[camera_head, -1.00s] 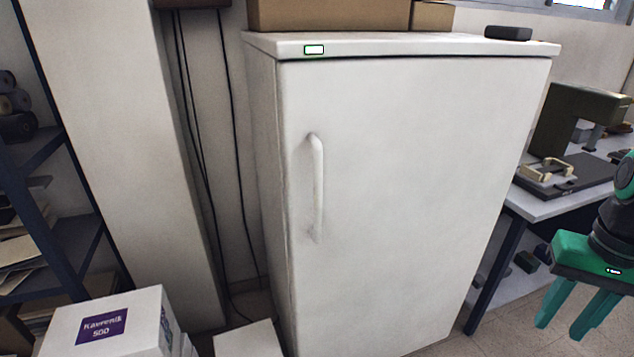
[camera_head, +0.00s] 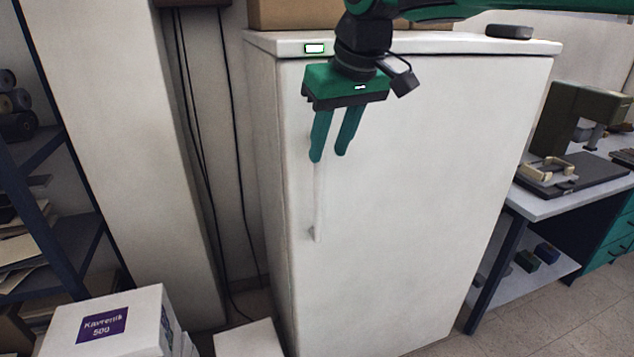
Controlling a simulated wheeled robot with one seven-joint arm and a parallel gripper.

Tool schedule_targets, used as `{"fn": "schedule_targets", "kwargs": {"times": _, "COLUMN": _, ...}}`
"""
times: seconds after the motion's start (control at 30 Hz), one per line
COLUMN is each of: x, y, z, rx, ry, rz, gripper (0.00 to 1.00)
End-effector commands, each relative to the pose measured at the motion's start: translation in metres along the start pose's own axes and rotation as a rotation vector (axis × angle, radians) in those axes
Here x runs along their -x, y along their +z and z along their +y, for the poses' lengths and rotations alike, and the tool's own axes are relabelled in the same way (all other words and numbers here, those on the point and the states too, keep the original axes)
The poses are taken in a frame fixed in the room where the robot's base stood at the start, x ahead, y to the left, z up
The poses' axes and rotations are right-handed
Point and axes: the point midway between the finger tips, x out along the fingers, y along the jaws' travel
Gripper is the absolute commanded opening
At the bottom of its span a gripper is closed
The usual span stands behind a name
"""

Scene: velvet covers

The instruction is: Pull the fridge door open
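The white fridge (camera_head: 420,200) stands in the middle of the head view, and its door looks shut. Its upright white handle (camera_head: 318,205) is near the door's left edge. My green gripper (camera_head: 329,158) points down in front of the upper part of the handle and hides it. Its two fingers are apart with a gap between them. I cannot tell whether the handle lies between the fingers or behind them, or whether they touch it.
White boxes (camera_head: 145,325) stand on the floor at the lower left, beside a dark shelf (camera_head: 60,240). A bench (camera_head: 545,203) with a machine is at the right. Cardboard boxes and a small dark object (camera_head: 509,32) lie on the fridge top. Floor at the lower right is clear.

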Motion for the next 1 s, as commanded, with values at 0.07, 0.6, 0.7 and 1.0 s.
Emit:
{"fn": "schedule_targets", "kwargs": {"times": 0.07, "x": -0.006, "y": -0.001, "z": -0.002, "rx": 0.003, "ry": -0.001, "rz": 0.0, "gripper": 0.33}}
{"fn": "schedule_targets", "kwargs": {"times": 0.6, "x": -0.09, "y": 0.001, "z": 0.001, "rx": -0.001, "ry": 0.0, "rz": -0.003, "gripper": 0.33}}
{"fn": "schedule_targets", "kwargs": {"times": 0.7, "x": -0.099, "y": 0.0, "z": 0.0, "rx": 0.0, "ry": 0.0, "rz": -0.001, "gripper": 0.33}}
{"fn": "schedule_targets", "kwargs": {"times": 1.0, "x": -0.106, "y": 0.0, "z": 0.001, "rx": -0.001, "ry": 0.0, "rz": 0.0, "gripper": 0.33}}
